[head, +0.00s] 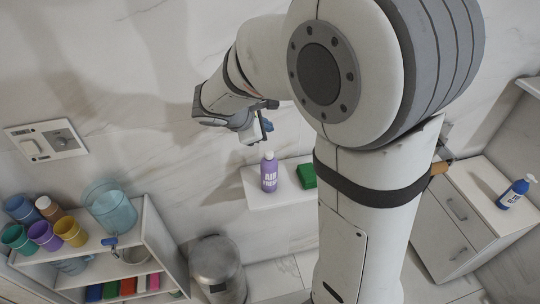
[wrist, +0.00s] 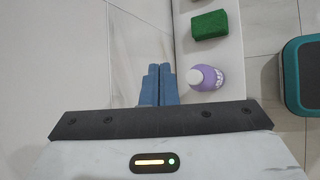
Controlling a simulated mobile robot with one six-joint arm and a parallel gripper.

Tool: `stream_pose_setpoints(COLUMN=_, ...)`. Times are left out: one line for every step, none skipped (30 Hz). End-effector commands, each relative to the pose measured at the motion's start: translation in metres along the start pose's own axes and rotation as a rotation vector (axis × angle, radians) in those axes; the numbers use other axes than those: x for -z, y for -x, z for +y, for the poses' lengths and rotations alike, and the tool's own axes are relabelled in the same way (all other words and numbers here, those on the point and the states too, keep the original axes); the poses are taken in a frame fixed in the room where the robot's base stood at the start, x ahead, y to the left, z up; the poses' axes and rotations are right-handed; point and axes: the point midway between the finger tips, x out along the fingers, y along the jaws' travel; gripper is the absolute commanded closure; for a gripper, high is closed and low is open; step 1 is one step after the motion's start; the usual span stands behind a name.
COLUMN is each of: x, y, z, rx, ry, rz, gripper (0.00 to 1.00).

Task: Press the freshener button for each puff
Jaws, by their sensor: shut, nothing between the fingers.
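The air freshener (head: 269,174) is a purple bottle with a white top and white lettering. It stands upright on a small white wall shelf (head: 258,200). In the wrist view the freshener (wrist: 207,78) is just right of my fingers, seen from above with its pale top towards them. My gripper (head: 266,128) is above the bottle in the head view. In the wrist view my gripper (wrist: 160,70) has its two blue fingers together with nothing between them. Whether the fingertips touch the bottle's top cannot be told; in the head view they appear apart.
A green block (head: 307,176) sits beside the bottle on the shelf. A rack (head: 150,235) with cups and a glass container stands at left, a metal bin (head: 217,268) below. A teal-rimmed container (wrist: 302,75) shows at right.

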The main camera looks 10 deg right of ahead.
Motion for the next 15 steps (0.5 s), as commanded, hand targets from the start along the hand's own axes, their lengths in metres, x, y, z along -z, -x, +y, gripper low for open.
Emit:
stream_pose_setpoints(x=0.007, y=-0.009, z=-0.007, rx=0.001, ry=0.002, rz=0.000, gripper=1.00)
stream_pose_setpoints(x=0.009, y=-0.012, z=-0.009, rx=0.001, ry=0.002, rz=0.000, gripper=1.00)
stream_pose_setpoints(x=0.012, y=-0.017, z=-0.012, rx=0.002, ry=0.002, rz=0.000, gripper=1.00)
stream_pose_setpoints(x=0.015, y=-0.020, z=-0.015, rx=0.002, ry=0.002, rz=0.000, gripper=1.00)
stream_pose_setpoints(x=0.017, y=-0.023, z=-0.017, rx=0.001, ry=0.002, rz=0.000, gripper=1.00)
stream_pose_setpoints(x=0.020, y=-0.027, z=-0.020, rx=0.001, ry=0.002, rz=0.000, gripper=1.00)
stream_pose_setpoints(x=0.022, y=-0.030, z=-0.022, rx=0.001, ry=0.002, rz=0.000, gripper=1.00)
stream_pose_setpoints(x=0.025, y=-0.033, z=-0.025, rx=0.000, ry=0.002, rz=0.001, gripper=1.00)
stream_pose_setpoints(x=0.027, y=-0.036, z=-0.027, rx=0.000, ry=0.002, rz=0.001, gripper=1.00)
stream_pose_setpoints(x=0.028, y=-0.038, z=-0.028, rx=0.000, ry=0.002, rz=0.001, gripper=1.00)
stream_pose_setpoints(x=0.029, y=-0.040, z=-0.029, rx=0.000, ry=0.002, rz=0.001, gripper=1.00)
stream_pose_setpoints(x=0.031, y=-0.041, z=-0.030, rx=0.000, ry=0.002, rz=0.001, gripper=1.00)
stream_pose_setpoints(x=0.031, y=-0.042, z=-0.031, rx=0.000, ry=0.002, rz=0.001, gripper=1.00)
stream_pose_setpoints(x=0.032, y=-0.043, z=-0.031, rx=-0.001, ry=0.002, rz=0.001, gripper=1.00)
stream_pose_setpoints(x=0.032, y=-0.043, z=-0.032, rx=-0.001, ry=0.002, rz=0.001, gripper=1.00)
